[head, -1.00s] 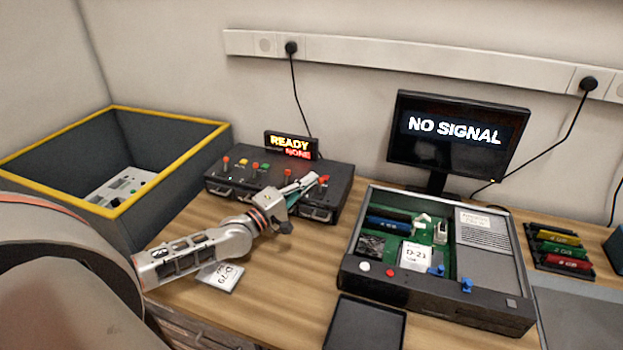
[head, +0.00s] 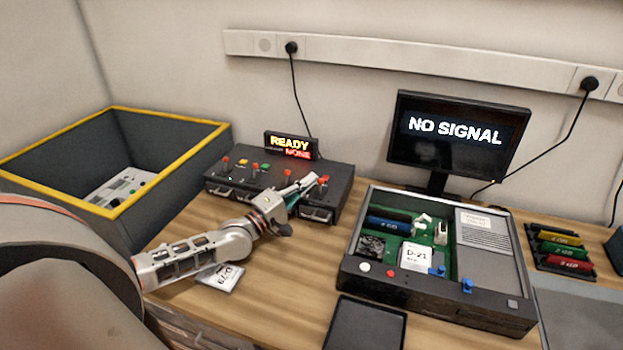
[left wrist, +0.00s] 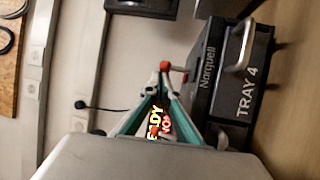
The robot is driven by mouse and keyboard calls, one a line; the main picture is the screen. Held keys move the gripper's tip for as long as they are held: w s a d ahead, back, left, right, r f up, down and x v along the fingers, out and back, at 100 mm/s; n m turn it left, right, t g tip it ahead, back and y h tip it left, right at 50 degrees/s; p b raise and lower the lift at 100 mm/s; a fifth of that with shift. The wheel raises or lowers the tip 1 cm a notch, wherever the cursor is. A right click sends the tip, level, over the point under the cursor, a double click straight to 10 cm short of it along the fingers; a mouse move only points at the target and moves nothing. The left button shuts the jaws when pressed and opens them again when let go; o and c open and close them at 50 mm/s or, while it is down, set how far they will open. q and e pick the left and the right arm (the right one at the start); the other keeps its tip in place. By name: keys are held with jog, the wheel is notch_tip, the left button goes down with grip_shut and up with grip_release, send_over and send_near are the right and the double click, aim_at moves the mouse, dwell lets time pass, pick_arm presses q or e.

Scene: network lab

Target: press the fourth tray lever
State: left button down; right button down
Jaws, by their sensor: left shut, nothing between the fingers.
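The black tray unit (head: 262,190) stands at the back of the bench with several red-knobbed levers on top. The fourth tray lever (head: 323,181) is at its right end; its red knob (left wrist: 178,72) also shows in the left wrist view, above the front marked TRAY 4 (left wrist: 247,92). My left gripper (head: 313,180) is shut and empty, its fingertips close beside that lever. In the left wrist view the closed tips (left wrist: 162,70) are right by the knob; I cannot tell whether they touch. My right gripper is not in view.
A lit READY sign (head: 291,146) stands behind the unit. An open chassis (head: 435,302) and a monitor (head: 458,141) are to the right. A yellow-rimmed bin (head: 172,118) is at the left. A labelled drive (head: 222,277) lies under my left forearm.

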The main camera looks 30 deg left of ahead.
pick_arm(q)
jog(key=shift+s+d+f, duration=0.3)
jog(key=shift+s+d, duration=0.05)
jog(key=shift+s, duration=0.2)
dwell(0.9)
jog(key=shift+r, duration=0.1)
notch_tip(320, 180, up, 10)
dwell(0.5)
dwell(0.5)
